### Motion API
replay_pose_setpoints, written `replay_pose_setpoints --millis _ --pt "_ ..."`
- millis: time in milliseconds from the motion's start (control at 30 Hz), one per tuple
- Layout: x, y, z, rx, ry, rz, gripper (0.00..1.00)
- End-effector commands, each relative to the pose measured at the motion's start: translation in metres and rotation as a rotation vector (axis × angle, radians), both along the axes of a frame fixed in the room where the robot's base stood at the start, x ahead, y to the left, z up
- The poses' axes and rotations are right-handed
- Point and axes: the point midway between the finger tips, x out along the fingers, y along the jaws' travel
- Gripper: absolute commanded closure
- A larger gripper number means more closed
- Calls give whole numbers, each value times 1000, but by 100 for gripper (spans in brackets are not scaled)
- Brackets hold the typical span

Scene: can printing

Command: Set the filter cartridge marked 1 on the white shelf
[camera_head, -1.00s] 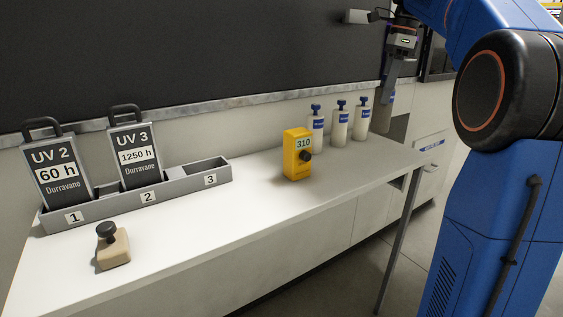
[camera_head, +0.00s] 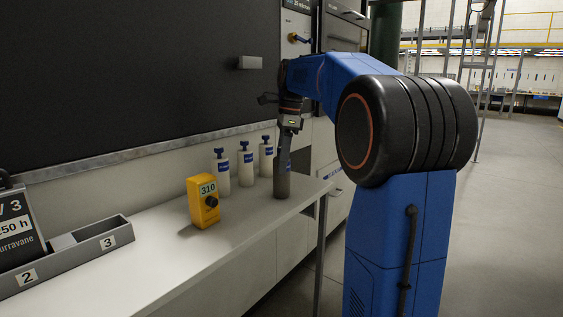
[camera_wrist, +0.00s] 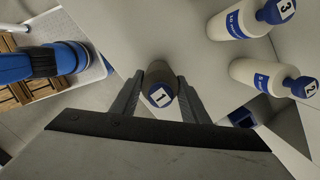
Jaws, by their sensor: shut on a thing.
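My gripper (camera_wrist: 161,100) is shut on a dark grey cylinder with a blue top marked 1, the filter cartridge (camera_wrist: 159,97). In the head view, my gripper (camera_head: 286,140) points down and the cartridge (camera_head: 282,184) hangs upright below it at the right end of the white counter. Whether its base touches the counter cannot be told. It is just to the right of a row of white bottles with blue caps. In the wrist view, two of these, marked 3 (camera_wrist: 240,18) and 2 (camera_wrist: 257,77), stand to the right. No separate white shelf can be made out.
A yellow box reading 310 (camera_head: 203,205) stands on the white counter (camera_head: 165,250), left of the bottles. A grey slotted holder (camera_head: 75,252) with a dark plate (camera_head: 18,235) is at the left. The counter's front middle is clear. Open floor lies at the right.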

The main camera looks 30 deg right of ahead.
Motion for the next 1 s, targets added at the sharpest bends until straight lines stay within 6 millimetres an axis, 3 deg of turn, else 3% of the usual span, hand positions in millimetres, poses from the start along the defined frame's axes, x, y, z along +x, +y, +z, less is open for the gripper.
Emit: replay_pose_setpoints --millis 367,400,467,800,1000 --pt "0 0 -3 0 1 0 98" --pt "0 0 -4 0 1 0 54" --pt "0 0 -3 0 1 0 40" --pt "0 0 -2 0 0 0 40" --pt "-1 -3 19 -1 -3 0 40"
